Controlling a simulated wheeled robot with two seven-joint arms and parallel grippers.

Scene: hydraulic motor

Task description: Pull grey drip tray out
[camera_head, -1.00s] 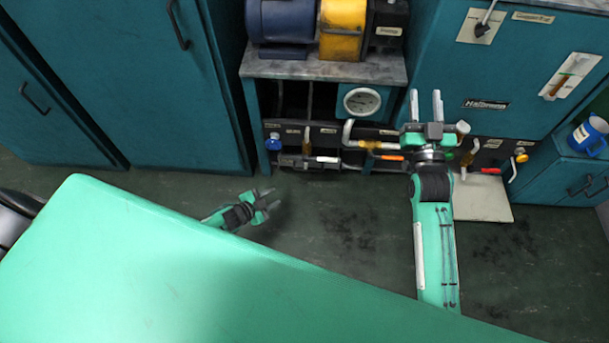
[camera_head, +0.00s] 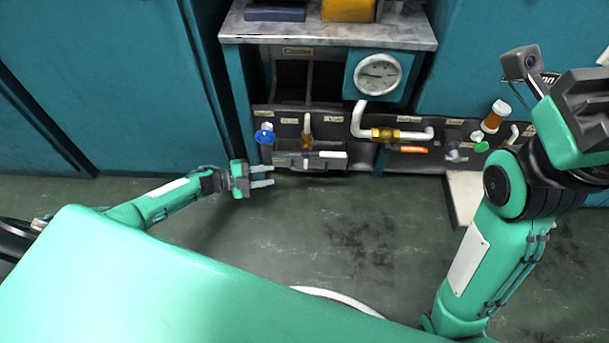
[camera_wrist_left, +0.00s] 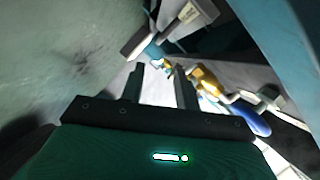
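The grey drip tray (camera_head: 298,162) sits low at the foot of the dark panel, under the counter, with a pale block on its front right. What looks like the same tray with its pale block shows at the top of the left wrist view (camera_wrist_left: 160,33). My left gripper (camera_head: 263,176) is open and empty, just left of and in front of the tray, apart from it, fingers pointing right. Its two fingers also show in the left wrist view (camera_wrist_left: 160,88). My right gripper (camera_head: 585,105) is raised at the right edge; its fingertips are not clear.
A blue valve knob (camera_head: 264,136) sits above the tray's left end. White and brass piping (camera_head: 385,133) and an orange handle (camera_head: 413,150) are to the right. A pale plate (camera_head: 465,195) lies on the floor by my right arm. Open green floor (camera_head: 330,235) lies in front.

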